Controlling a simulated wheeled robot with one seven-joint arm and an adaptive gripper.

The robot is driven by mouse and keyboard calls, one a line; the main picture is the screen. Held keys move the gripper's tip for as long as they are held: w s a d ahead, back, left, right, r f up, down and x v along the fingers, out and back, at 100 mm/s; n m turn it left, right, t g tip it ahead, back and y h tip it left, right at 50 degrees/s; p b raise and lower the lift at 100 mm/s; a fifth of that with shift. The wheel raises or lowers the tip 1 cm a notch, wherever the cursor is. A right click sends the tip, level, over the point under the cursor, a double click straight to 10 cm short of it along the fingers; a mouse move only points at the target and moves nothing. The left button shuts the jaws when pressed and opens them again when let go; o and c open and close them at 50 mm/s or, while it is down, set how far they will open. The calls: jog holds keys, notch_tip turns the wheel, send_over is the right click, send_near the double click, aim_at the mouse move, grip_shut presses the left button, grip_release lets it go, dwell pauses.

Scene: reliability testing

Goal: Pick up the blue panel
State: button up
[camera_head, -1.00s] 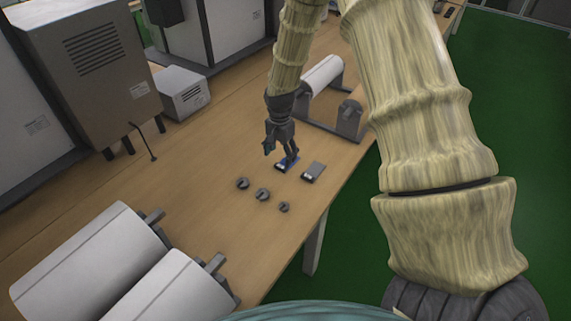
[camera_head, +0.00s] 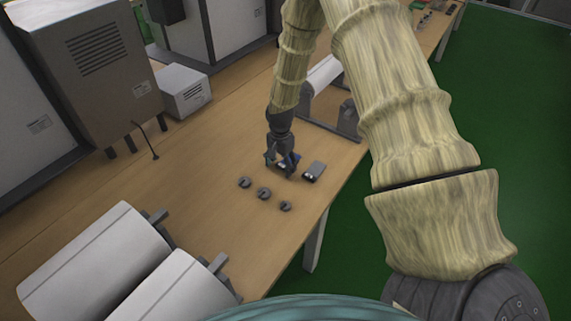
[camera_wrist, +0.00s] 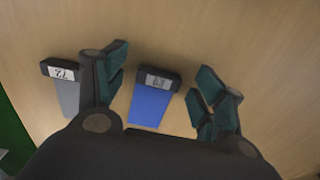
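The blue panel (camera_wrist: 151,106) lies on the wooden table with a dark labelled block (camera_wrist: 157,79) at one end. In the wrist view it sits between the two fingers of my gripper (camera_wrist: 160,90), with a gap on each side. My gripper is open and empty, just above the table. In the head view my gripper (camera_head: 282,164) is over the blue panel (camera_head: 292,158), which is mostly hidden behind the fingers.
A grey panel (camera_head: 314,171) lies close to the right of the gripper; in the wrist view it shows outside the left finger (camera_wrist: 66,97). Several small dark round parts (camera_head: 264,193) lie nearer the camera. White rollers (camera_head: 98,262) stand at the lower left.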

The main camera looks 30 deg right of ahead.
jog(key=c, duration=0.9)
jog(key=shift+c, duration=0.2)
jog(key=shift+r, duration=0.15)
jog(key=shift+r+b, duration=0.45)
jog(key=shift+r, duration=0.2)
notch_tip(320, 180, up, 2)
jog(key=shift+b, duration=0.4)
jog(key=s+a+b, duration=0.1)
jog(key=s+a, duration=0.2)
jog(key=a, duration=0.1)
jog(key=s+a+r+b, duration=0.1)
jog(key=s+a, duration=0.3)
jog(key=s+a+b, duration=0.1)
jog(key=s+a, duration=0.2)
jog(key=a, duration=0.1)
jog(key=shift+s+a+r, duration=0.15)
jog(key=shift+a+r, duration=0.05)
